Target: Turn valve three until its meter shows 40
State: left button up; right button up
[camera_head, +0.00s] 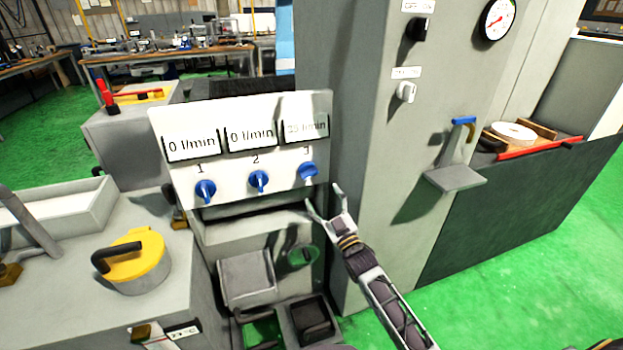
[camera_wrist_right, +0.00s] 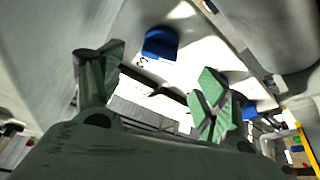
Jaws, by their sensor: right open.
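Valve three (camera_head: 308,171) is a blue knob at the right end of the white panel (camera_head: 240,183), under the number 3. Its handle looks turned sideways compared with the other two. Its meter (camera_head: 305,127) is shaded and seems to read about 35 l/min; the digits are not sharp. My right gripper (camera_head: 324,196) is open and empty, just below and right of valve three, apart from it. In the right wrist view, valve three (camera_wrist_right: 160,43) lies beyond and between the spread fingers (camera_wrist_right: 155,90). My left gripper is not in view.
Valve one (camera_head: 205,190) and valve two (camera_head: 259,181) are blue knobs to the left, with meters at 0 l/min. A grey cabinet (camera_head: 375,110) stands close on the right of the panel. A yellow-lidded pot (camera_head: 140,262) sits front left.

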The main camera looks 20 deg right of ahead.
aim_at(311, 177)
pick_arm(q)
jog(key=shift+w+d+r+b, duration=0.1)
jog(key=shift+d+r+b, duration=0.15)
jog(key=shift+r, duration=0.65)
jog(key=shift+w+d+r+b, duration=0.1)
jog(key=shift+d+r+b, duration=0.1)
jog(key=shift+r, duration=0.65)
pick_arm(e)
jog(key=shift+x, duration=4.45)
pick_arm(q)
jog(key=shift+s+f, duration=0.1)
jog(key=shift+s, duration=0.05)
pick_arm(e)
jog(key=shift+c, duration=0.4)
jog(key=c, duration=1)
